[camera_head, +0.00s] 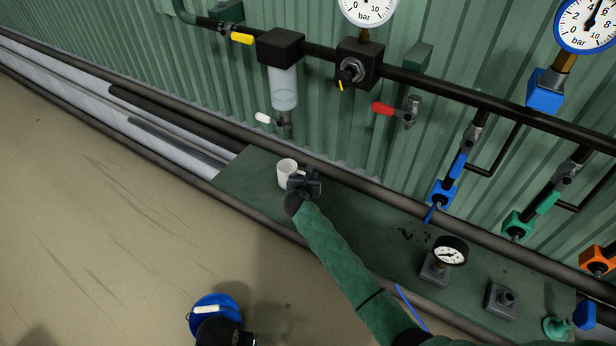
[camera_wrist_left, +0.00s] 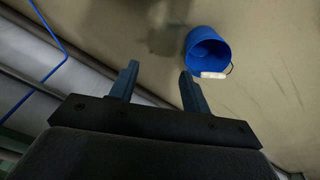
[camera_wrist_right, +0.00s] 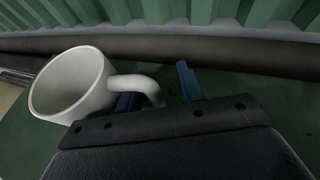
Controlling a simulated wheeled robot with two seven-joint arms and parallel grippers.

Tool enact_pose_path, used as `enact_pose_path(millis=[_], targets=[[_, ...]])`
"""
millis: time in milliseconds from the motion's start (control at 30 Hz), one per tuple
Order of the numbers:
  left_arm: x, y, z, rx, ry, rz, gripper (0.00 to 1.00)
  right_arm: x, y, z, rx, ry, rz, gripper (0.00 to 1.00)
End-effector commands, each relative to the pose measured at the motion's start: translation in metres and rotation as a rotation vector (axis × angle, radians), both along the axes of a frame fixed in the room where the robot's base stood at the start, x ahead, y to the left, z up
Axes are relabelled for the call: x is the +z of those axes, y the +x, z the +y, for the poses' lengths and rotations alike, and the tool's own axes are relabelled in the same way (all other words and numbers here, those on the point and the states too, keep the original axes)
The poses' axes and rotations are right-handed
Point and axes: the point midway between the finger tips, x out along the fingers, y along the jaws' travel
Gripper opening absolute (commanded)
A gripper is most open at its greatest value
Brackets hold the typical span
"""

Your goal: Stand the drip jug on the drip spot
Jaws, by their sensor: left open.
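The white jug (camera_head: 287,171) stands on the left part of the green bench, with its handle toward the right gripper. It also shows in the right wrist view (camera_wrist_right: 75,88). My right gripper (camera_head: 308,183) is at the handle with fingers apart. In the right wrist view, one finger of the gripper (camera_wrist_right: 158,92) shows through the handle loop and the other is clear of it, with a gap. My left gripper (camera_wrist_left: 160,85) is open and empty; in the head view its dark body is at the bottom edge. Dark speckles (camera_head: 412,236) mark the bench; whether they are the drip spot is unclear.
A pressure gauge (camera_head: 449,252) on a block and a grey fitting (camera_head: 501,298) stand on the bench further right. Pipes with valves run along the green wall (camera_head: 320,110). A blue bucket (camera_wrist_left: 207,55) stands on the floor near my left gripper. The bench between jug and speckles is largely clear.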

Motion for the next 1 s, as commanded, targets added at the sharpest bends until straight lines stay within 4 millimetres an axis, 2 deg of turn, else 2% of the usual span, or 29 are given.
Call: enact_pose_path(millis=[567, 1000], targets=[[-0.001, 0.0, 0.0, 0.0, 0.0, 0.0, 0.48, 0.0, 0.0, 0.0, 0.0, 0.0, 0.0, 0.37], [-0.014, 0.001, 0.0, 0.0, 0.002, 0.002, 0.48, 0.0, 0.0, 0.0, 0.0, 0.0, 0.0, 0.37]])
